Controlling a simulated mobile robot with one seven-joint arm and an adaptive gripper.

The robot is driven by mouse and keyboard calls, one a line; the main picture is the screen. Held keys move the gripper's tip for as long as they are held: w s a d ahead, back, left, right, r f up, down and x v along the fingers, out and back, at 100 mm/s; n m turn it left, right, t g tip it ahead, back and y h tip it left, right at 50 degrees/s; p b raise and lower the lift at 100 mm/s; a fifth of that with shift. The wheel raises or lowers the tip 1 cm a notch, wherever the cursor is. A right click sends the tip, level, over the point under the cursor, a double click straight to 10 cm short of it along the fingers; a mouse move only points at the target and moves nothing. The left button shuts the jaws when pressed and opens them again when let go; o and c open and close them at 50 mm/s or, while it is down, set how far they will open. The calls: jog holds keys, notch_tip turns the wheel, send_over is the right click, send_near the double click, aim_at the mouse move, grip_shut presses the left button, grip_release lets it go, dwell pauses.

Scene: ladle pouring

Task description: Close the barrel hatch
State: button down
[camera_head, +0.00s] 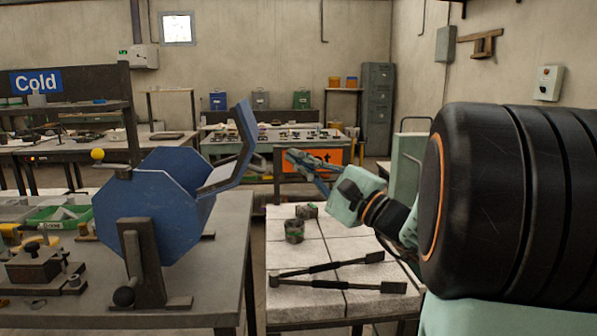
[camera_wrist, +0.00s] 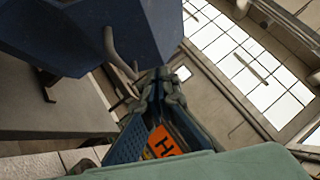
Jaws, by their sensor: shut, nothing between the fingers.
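The blue faceted barrel (camera_head: 150,212) sits on a dark stand on the left workbench. Its hatch (camera_head: 243,132) stands raised at the barrel's upper right, tilted up and open, with a paler inner face. My gripper (camera_head: 290,157) is to the right of the hatch, apart from it in the head view, with its fingers shut and empty. In the wrist view, my gripper (camera_wrist: 160,80) points past dark blue panels of the barrel assembly (camera_wrist: 95,30). A curved grey bar (camera_wrist: 116,52) shows on them, close to the fingertips; I cannot tell whether they touch.
A white-topped table (camera_head: 318,258) below my arm holds two long dark tools (camera_head: 335,287) and small dark-green cups (camera_head: 294,231). A green bin (camera_head: 60,217) and dark blocks are on the left bench. A gap separates bench and table.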

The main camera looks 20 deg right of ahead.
jog(key=w+a+r, duration=0.2)
jog(key=w+a, duration=0.1)
jog(key=a, duration=0.1)
jog(key=shift+w+a+r, duration=0.25)
jog(key=shift+a+r, duration=0.05)
jog(key=shift+a, duration=0.1)
